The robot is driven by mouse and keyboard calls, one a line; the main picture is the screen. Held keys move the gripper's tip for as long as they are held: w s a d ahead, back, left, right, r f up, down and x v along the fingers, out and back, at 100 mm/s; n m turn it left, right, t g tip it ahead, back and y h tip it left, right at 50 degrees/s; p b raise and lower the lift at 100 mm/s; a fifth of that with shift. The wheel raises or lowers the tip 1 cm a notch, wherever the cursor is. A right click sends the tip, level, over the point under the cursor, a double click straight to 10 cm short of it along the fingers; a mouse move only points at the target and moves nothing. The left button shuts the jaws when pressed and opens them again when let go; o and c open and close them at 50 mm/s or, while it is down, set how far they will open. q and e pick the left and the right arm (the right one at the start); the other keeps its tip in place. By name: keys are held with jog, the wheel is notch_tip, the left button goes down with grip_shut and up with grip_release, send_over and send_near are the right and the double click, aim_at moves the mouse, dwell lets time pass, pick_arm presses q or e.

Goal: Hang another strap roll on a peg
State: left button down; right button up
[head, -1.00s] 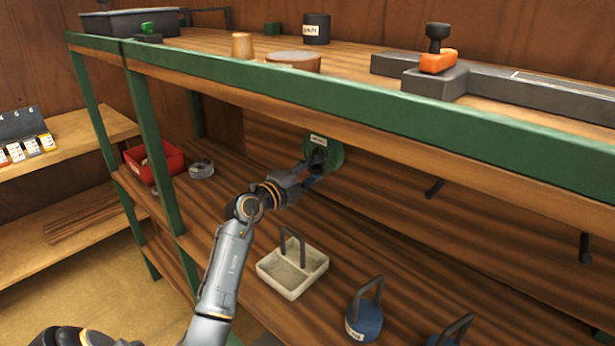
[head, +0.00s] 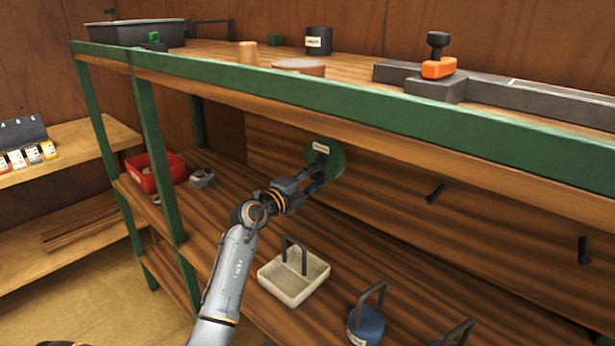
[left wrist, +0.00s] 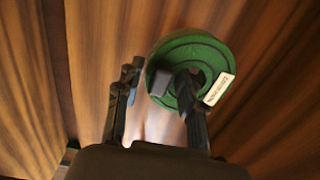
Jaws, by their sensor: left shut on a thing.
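A green strap roll (head: 333,166) with a white label is in my left gripper (head: 318,172), in front of the back board under the upper shelf. In the left wrist view the roll (left wrist: 185,50) shows its round face, and a dark finger of my gripper (left wrist: 155,98) overlaps its middle. I cannot tell whether a peg is behind the roll. Two bare dark pegs stick out of the back board to the right: one nearer the roll (head: 435,194) and one farther right (head: 584,250). My right gripper is not in view.
Below stand a beige divided caddy (head: 293,280) and a blue weight (head: 367,325) with handles. A red bin (head: 154,174) and a grey round item (head: 202,179) are at left. The green shelf edge (head: 340,98) runs above my arm.

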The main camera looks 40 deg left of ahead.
aim_at(325, 178)
pick_arm(q)
jog(key=c, duration=1.3)
grip_release()
jog(key=shift+w+r, duration=0.2)
jog(key=shift+r, duration=0.2)
jog(key=o, duration=0.6)
jog(key=w, duration=0.1)
jog(key=w+f, duration=0.2)
jog(key=shift+w+d, duration=0.1)
jog(key=shift+d, duration=0.2)
jog(key=shift+c, duration=0.2)
jog(key=shift+s, duration=0.5)
jog(key=shift+f, duration=0.1)
jog(key=shift+s+f, duration=0.15)
jog(key=shift+s, duration=0.35)
jog(key=s+a+p, duration=0.1)
jog(key=s+a, duration=0.1)
jog(key=s, duration=1.6)
jog(key=shift+r, duration=0.4)
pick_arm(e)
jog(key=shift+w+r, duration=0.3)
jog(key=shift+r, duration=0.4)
